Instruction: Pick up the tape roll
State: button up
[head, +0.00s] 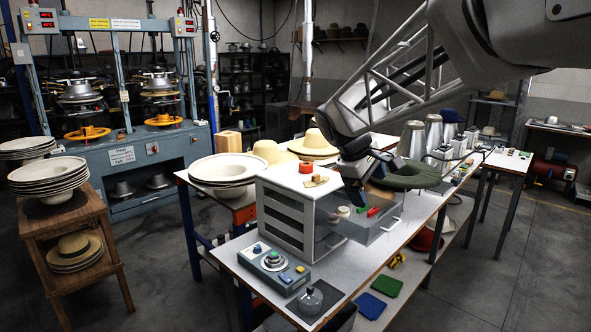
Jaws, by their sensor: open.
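My gripper (357,200) points down over the open drawer (385,232) of the white cabinet. It is open, with its fingertips just above or at the drawer's contents. A small cream roll-like piece (343,211), which may be the tape roll, lies in the drawer just left of the fingertips. A green piece (361,210) and a red piece (373,212) lie beside it. A round red-orange piece (306,167), also roll-like, sits on the cabinet top. I cannot tell for sure which is the tape roll. The gripper partly hides the drawer's inside.
The white cabinet (283,222) stands on the workbench, with a grey control box (273,266) in front. A small tan block (316,181) is on its top. A dark green hat (410,175) lies behind the gripper. Blue (370,305) and green (386,284) cloths lie at the front.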

jog(key=w+a+n+h, duration=0.2)
jog(key=w+a+n, duration=0.15)
jog(key=w, duration=1.15)
jog(key=n+t+h, duration=0.3)
jog(key=n+h, duration=0.3)
jog(key=n, duration=0.4)
send_near(306, 164)
jog(key=shift+d, duration=0.3)
jog(key=shift+d, duration=0.1)
jog(key=shift+x, duration=1.25)
jog(key=shift+x, duration=2.6)
jog(key=shift+w+f, duration=0.15)
jog(key=c, duration=1)
